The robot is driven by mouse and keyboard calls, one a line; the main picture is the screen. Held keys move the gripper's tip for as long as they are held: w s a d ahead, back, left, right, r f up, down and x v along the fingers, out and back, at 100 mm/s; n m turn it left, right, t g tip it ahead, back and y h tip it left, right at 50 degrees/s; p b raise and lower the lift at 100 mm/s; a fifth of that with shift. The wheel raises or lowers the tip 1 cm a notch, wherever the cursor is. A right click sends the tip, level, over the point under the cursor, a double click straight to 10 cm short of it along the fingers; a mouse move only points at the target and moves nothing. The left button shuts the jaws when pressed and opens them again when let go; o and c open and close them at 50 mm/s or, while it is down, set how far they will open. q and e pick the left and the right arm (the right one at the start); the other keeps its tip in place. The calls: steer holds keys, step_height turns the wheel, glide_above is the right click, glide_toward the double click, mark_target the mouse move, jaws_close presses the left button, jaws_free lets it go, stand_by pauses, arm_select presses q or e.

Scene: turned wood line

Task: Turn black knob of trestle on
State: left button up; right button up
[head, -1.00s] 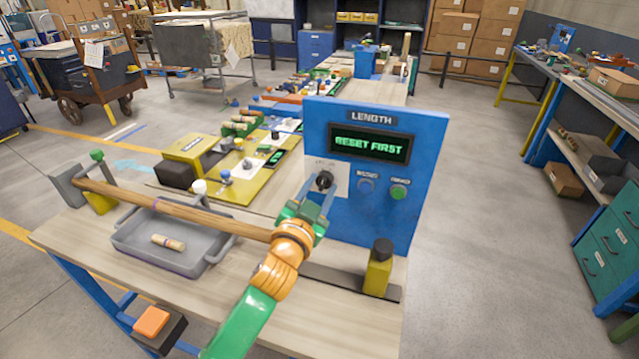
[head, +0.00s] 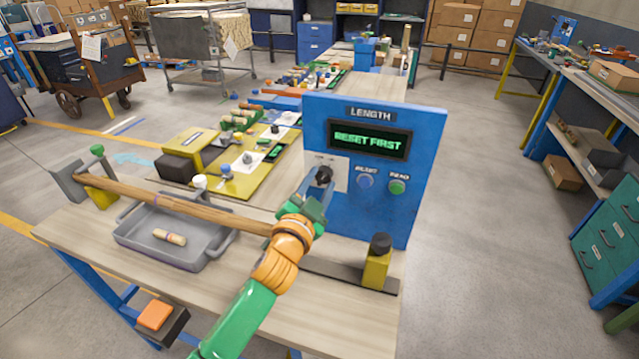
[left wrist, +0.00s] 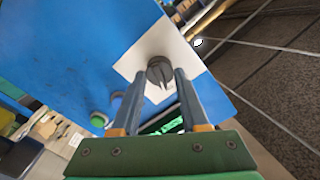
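The black knob (head: 323,174) sits on a white plate on the front of the blue panel (head: 425,150), left of its buttons. In the left wrist view, the knob (left wrist: 160,71) shows a ridged grip at the fingertips. My left gripper (head: 316,187) is at the knob, with one finger on each side of it. In the left wrist view, the gripper (left wrist: 160,76) is open, with narrow gaps beside the knob; whether either finger touches it is unclear. The panel's display (head: 368,139) reads "RESET FIRST". My right gripper is not in view.
A blue button (head: 365,181) and a green button (head: 397,187) are right of the knob. A long wooden rod (head: 180,205) passes over a grey tray (head: 165,252) holding a short wooden piece (head: 169,237). A yellow post (head: 377,268) stands at the bench's front right.

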arm_select(q)
steer(key=o, duration=0.4)
steer(key=shift+c, duration=0.2)
steer(key=shift+o, duration=0.2)
steer(key=shift+w+f, duration=0.1)
steer(key=shift+w, duration=0.1)
steer(key=shift+s, duration=0.15)
steer(key=v, duration=0.7)
steer(key=shift+b, duration=0.4)
